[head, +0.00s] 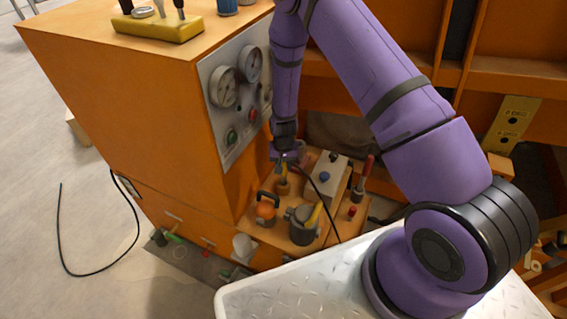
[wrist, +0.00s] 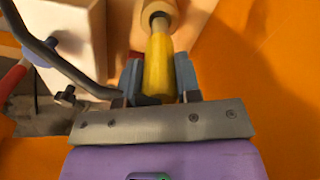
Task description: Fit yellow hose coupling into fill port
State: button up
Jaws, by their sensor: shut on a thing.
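My gripper (wrist: 158,80) is shut on the yellow hose coupling (wrist: 158,62), with one blue-grey finger on each side of it. In the wrist view the coupling's far end meets a dark ring on a tan round fitting (wrist: 160,14), perhaps the fill port; I cannot tell whether it is seated or only touching. In the head view my gripper (head: 284,156) points down over the orange shelf, and the coupling (head: 283,172) shows small, above the tan fitting (head: 283,187). A dark hose (wrist: 55,55) runs from the upper left towards my gripper.
A white box (head: 327,172) with a blue knob stands close right of my gripper. A red-handled tool (head: 363,172), a grey pot (head: 302,225) and an orange-topped object (head: 266,208) crowd the shelf. The orange cabinet with a gauge panel (head: 236,90) rises at left.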

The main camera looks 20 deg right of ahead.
aim_at(284, 171)
jog(key=shift+f, duration=2.2)
jog(key=o, duration=1)
notch_tip(284, 171, up, 11)
jog(key=shift+f, duration=0.1)
